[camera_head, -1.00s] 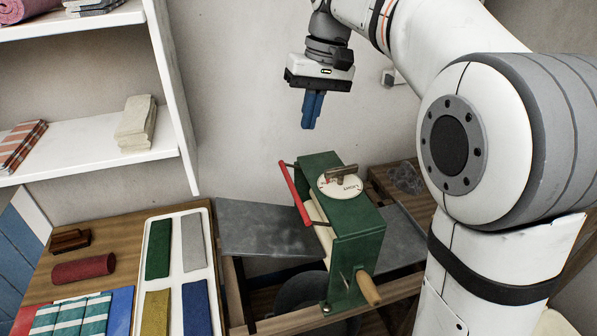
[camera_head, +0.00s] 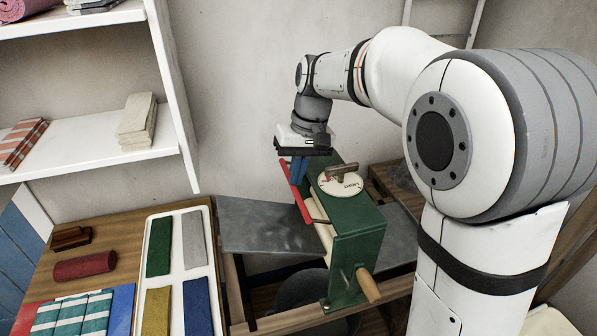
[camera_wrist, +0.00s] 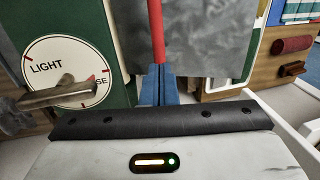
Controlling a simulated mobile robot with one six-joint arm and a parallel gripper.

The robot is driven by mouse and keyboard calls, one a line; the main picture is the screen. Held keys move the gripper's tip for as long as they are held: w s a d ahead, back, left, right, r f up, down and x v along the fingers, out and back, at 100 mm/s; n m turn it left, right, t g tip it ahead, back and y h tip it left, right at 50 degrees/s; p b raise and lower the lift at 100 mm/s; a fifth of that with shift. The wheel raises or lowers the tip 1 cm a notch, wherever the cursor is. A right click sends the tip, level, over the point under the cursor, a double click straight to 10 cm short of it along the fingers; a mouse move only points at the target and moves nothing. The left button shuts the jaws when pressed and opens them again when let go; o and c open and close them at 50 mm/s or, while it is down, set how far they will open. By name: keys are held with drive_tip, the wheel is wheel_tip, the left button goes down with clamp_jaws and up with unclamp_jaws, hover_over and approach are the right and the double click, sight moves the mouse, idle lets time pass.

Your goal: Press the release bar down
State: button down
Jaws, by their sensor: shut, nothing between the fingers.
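The red release bar (camera_head: 303,207) runs along the left side of the green wringer box (camera_head: 358,235). My gripper (camera_head: 298,181) is shut, with its blue fingers pointing down at the upper part of the bar and hiding some of it. In the wrist view, the red bar (camera_wrist: 157,35) runs down to the fingertips (camera_wrist: 158,72). They look to be on or just above it; contact cannot be told for sure. A cream dial (camera_head: 340,184) marked LIGHT, with a brown handle (camera_head: 341,171), sits on top of the box, right of my fingers.
A wooden crank handle (camera_head: 368,286) sticks out at the box's front. Grey slabs (camera_head: 255,227) lie beside it. A white tray (camera_head: 149,277) with coloured cloths and a red roll (camera_head: 85,267) lie on the left table. A white shelf (camera_head: 90,150) stands behind at left.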

drive_tip(key=shift+s+a+f+h, duration=0.1)
drive_tip(key=shift+a+f+h, duration=0.15)
drive_tip(key=shift+h, duration=0.25)
idle(0.3)
drive_tip(key=f+h, duration=0.1)
drive_tip(key=a+t+h, duration=0.1)
drive_tip(key=a+f+h, duration=0.1)
drive_tip(key=h, duration=0.1)
drive_tip(key=shift+s+f, duration=0.3)
drive_tip(key=shift+f, duration=0.15)
idle(0.6)
drive_tip(key=a+p+v, duration=0.1)
drive_tip(key=p+v, duration=0.1)
drive_tip(key=v, duration=1.2)
drive_tip(key=shift+s, duration=0.4)
